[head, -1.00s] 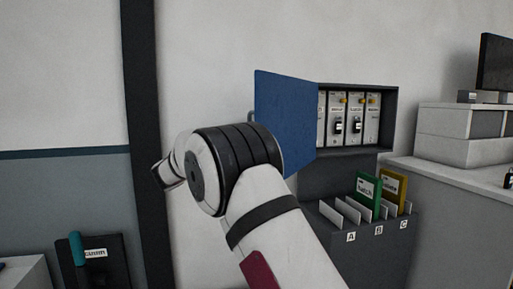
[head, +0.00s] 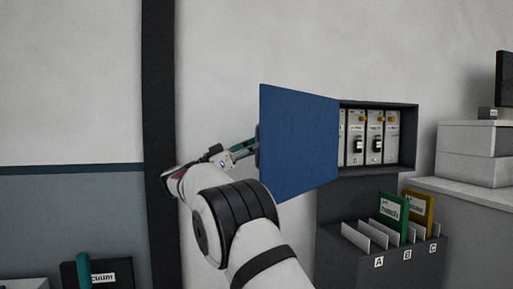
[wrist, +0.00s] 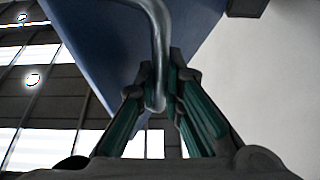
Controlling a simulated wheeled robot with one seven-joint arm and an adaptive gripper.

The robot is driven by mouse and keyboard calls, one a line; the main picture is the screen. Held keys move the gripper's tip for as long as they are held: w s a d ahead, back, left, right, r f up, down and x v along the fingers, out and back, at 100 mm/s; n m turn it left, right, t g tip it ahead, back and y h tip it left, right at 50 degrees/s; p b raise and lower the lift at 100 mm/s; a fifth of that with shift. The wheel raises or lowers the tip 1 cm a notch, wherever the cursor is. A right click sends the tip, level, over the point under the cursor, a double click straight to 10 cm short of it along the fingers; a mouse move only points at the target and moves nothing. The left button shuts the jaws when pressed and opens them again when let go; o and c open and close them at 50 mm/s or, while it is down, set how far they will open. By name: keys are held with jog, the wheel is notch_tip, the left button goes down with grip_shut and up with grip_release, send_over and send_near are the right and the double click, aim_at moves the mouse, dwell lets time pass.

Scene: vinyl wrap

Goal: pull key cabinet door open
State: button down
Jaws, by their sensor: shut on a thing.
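The key cabinet (head: 409,140) is a dark grey wall box at the right of the head view. Its blue door (head: 298,140) stands swung out to the left, and several key panels show inside the box. My gripper (head: 254,142) is at the door's left edge, partly hidden behind it. In the wrist view my gripper (wrist: 163,85) is shut on the metal door handle (wrist: 158,40), which passes between the green-sided fingers. The blue door also shows behind the handle in the wrist view (wrist: 95,45).
Below the cabinet is a grey rack (head: 345,262) with green and yellow folders and labels A, B, C. A grey counter (head: 480,195) with white boxes stands right. A dark post (head: 160,100) runs up the wall behind my arm.

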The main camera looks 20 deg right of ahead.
jog(key=shift+d+r, duration=0.1)
jog(key=shift+d, duration=0.1)
jog(key=c, duration=2)
grip_release()
jog(key=shift+d, duration=0.1)
jog(key=shift+o, duration=0.2)
jog(key=v, duration=1.2)
